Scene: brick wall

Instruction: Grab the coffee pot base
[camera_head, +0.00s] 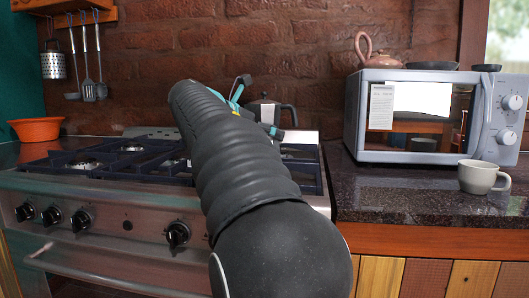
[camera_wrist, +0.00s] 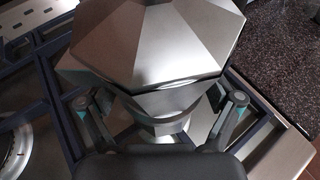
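The metal coffee pot (camera_head: 264,109) stands on the stove's right side, behind my arm. Its dark handle shows at right, while its lower part is mostly hidden there. In the wrist view, the faceted silver pot (camera_wrist: 160,45) fills the upper middle, with a narrower rounded part (camera_wrist: 165,128) below. My gripper (camera_wrist: 162,103) is open, with one fingertip on each side of this lower part. A gap shows on both sides, and I see no clear contact. In the head view, my gripper (camera_head: 240,94) is partly hidden by my arm, beside the pot.
The stove (camera_head: 120,212) has dark grates (camera_head: 60,160) around the pot. A microwave (camera_head: 410,115) stands on the dark counter (camera_head: 390,190) at right, with a pinkish teapot (camera_head: 377,55) on top. A pale mug (camera_head: 482,177) sits near the counter's front. An orange bowl (camera_head: 36,129) is far left.

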